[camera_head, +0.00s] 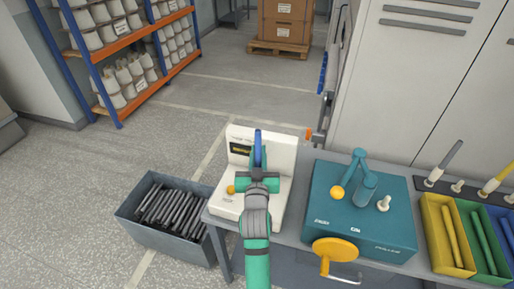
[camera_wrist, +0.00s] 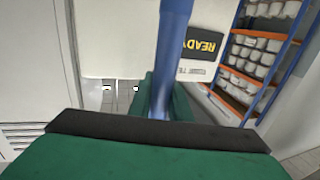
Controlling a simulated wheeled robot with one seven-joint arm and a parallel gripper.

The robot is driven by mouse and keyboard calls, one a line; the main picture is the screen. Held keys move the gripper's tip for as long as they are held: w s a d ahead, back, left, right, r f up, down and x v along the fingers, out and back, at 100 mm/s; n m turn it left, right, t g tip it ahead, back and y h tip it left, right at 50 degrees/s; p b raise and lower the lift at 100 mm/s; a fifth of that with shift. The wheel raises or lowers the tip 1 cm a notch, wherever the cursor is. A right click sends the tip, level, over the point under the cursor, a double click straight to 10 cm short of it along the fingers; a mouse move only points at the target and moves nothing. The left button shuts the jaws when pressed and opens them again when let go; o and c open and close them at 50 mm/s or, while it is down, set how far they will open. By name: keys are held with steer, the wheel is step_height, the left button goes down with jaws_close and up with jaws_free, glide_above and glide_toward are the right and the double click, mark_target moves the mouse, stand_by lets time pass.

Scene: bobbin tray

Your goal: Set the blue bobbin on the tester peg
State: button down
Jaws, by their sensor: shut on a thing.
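The blue bobbin (camera_head: 258,147) is a slim blue rod that stands up from my gripper (camera_head: 258,172) in the head view. My gripper is shut on it. In the wrist view the blue bobbin (camera_wrist: 173,45) runs up from between the green fingers (camera_wrist: 160,98). The tester (camera_head: 287,150) is a cream-white unit with a dark display and an orange knob (camera_head: 230,189). My gripper is over the tester, in front of its display. I cannot make out the tester peg; my gripper and arm cover the tester's middle.
A teal machine (camera_head: 335,215) with a jointed arm, an orange ball and a small white post stands right of the tester. Yellow (camera_head: 437,245), green and blue bins lie farther right. A grey bin (camera_head: 150,232) of dark rods is at left. A grey cabinet (camera_head: 420,80) stands behind.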

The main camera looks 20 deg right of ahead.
mark_target(258, 162)
steer(key=shift+f, duration=1.45)
steer(key=shift+a, duration=0.1)
steer(key=shift+s, duration=0.1)
steer(key=shift+f, duration=0.6)
stand_by(0.5)
steer(key=c, duration=1.9)
jaws_free()
steer(key=shift+v, duration=5.4)
